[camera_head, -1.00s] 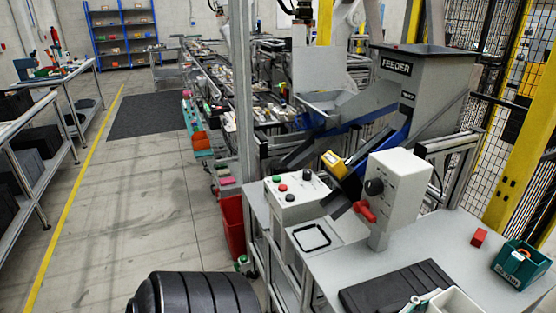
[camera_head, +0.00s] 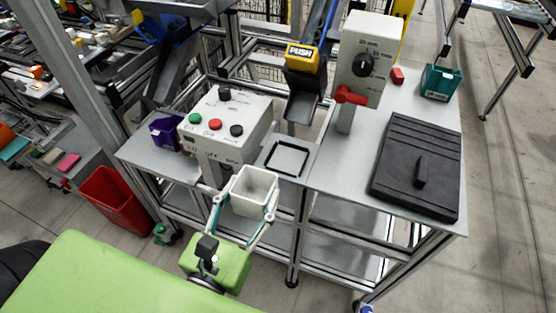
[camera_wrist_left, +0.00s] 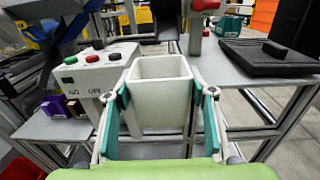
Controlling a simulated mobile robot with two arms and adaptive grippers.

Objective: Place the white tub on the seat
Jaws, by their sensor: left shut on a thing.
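The white tub (camera_head: 253,190) is an open, square, empty-looking container, held upright. My left gripper (camera_head: 246,204) has its teal fingers shut on two opposite sides of it. The tub also shows in the left wrist view (camera_wrist_left: 160,98), between the fingers. The seat (camera_head: 270,168), a black square outline on a light plate at the bench, lies just beyond and to the right of the tub in the head view. The tub is apart from it, at the bench's near edge. In the wrist view the tub hides the seat. My right gripper is not in view.
A control box (camera_head: 229,122) with buttons stands left of the seat; a purple bin (camera_head: 165,131) is beside it. A grey box with a red handle (camera_head: 350,96) stands right. A yellow PUSH chute (camera_head: 303,58) ends behind the seat. A black board (camera_head: 417,165) lies right.

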